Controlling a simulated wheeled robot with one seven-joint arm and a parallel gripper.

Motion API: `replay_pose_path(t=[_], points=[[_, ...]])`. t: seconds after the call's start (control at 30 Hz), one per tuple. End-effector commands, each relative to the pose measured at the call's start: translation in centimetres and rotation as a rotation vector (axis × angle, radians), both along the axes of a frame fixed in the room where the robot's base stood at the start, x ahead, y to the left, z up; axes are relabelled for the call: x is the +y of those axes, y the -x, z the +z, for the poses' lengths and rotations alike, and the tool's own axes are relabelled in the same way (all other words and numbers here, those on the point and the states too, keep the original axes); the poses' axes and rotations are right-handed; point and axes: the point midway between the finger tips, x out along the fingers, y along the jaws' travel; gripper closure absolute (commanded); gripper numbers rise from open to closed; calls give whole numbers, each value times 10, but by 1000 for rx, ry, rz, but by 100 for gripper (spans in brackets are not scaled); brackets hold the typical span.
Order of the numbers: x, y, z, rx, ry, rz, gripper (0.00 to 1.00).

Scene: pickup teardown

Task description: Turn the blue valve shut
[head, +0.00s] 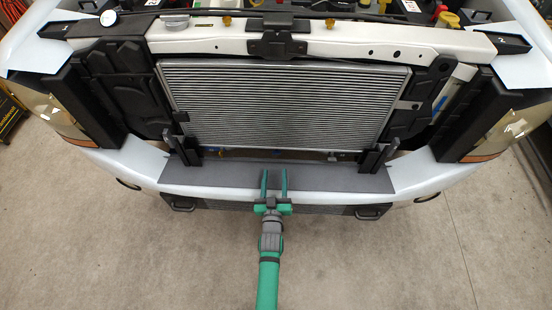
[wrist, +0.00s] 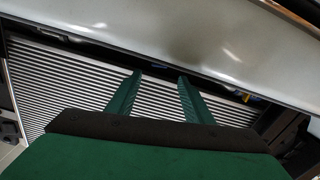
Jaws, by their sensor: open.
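The blue valve is hard to make out. In the head view a small blue spot (head: 286,153) shows in the dark gap under the finned radiator (head: 285,105). In the wrist view a small blue part (wrist: 239,94) with yellow beside it shows in the dark gap, right of the fingers. I cannot tell which bit is the valve, and most of the gap is hidden in shadow. My gripper (head: 274,172) is open, with its two green fingers apart and nothing seen between them. It is over the grey bumper step, short of the gap; its fingers (wrist: 160,77) also show in the wrist view.
The grey bumper step (head: 335,177) lies in front of the radiator, with black upright brackets (head: 371,158) at its sides. A white crossbar (head: 350,40) runs above. In the wrist view a pale panel (wrist: 190,35) crosses above the fingers. The floor (head: 400,255) in front is clear.

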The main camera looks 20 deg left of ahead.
Motion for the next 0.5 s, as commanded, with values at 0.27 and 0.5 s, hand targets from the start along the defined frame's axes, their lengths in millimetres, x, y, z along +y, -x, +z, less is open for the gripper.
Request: replay_pose_path(t=[0.27,0.5], points=[[12,-48,1,-2,-2,-2,53],[21,-72,1,-2,-2,0,53]])
